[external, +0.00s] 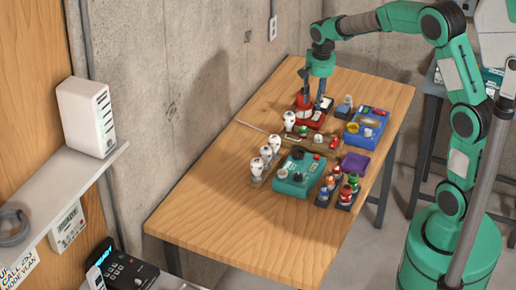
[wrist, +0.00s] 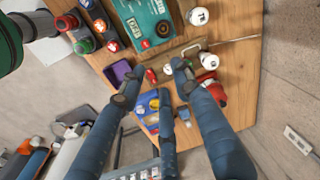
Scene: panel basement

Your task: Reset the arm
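My green arm reaches over the wooden table (external: 240,235) from the right in the external view. My gripper (external: 316,100) points down above the table's back part, over a red device (external: 301,101). In the wrist view my gripper (wrist: 155,82) has its dark blue fingers spread apart, with nothing seen held between them. The red device shows beside the right finger in the wrist view (wrist: 215,90). I cannot tell whether a fingertip touches it.
A teal device (external: 297,177), white bulb-like items (external: 267,153), a blue box (external: 365,131), a purple item (external: 355,162) and several small coloured parts (external: 346,193) crowd the table's middle. The table's front left is clear. A concrete wall (external: 185,70) stands close behind.

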